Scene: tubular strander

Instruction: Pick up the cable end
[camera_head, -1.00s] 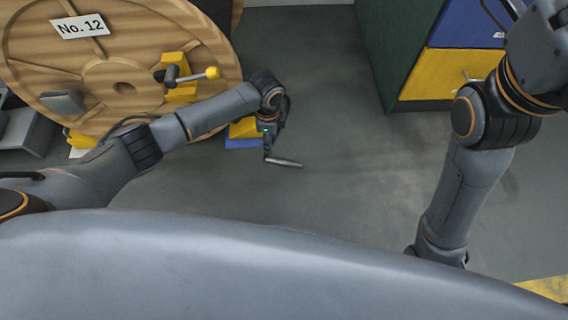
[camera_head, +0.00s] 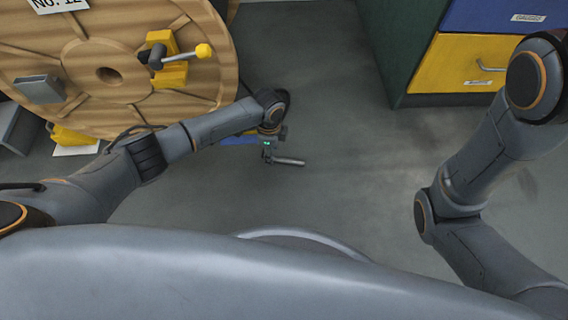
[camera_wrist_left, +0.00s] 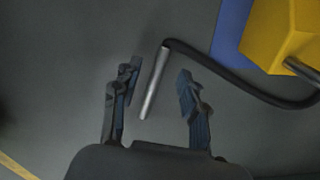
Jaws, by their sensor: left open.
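The cable end (camera_wrist_left: 154,82) is a silver metal tip on a black cable (camera_wrist_left: 235,82). In the left wrist view it lies between the two open fingers of my left gripper (camera_wrist_left: 158,95), apart from both. In the head view the cable end (camera_head: 289,162) shows as a small grey rod above the floor, just right of my left gripper (camera_head: 268,155). Whether it is at the same depth as the fingertips I cannot tell. My right arm is at the right of the head view, but its gripper is out of frame.
A large wooden reel (camera_head: 110,105) with a yellow clamp block (camera_head: 172,72) stands at the left. A yellow block (camera_wrist_left: 285,35) on a blue base (camera_wrist_left: 229,30) is beside the cable. A green cabinet (camera_head: 405,45) with yellow and blue drawers stands at the back right. The middle floor is clear.

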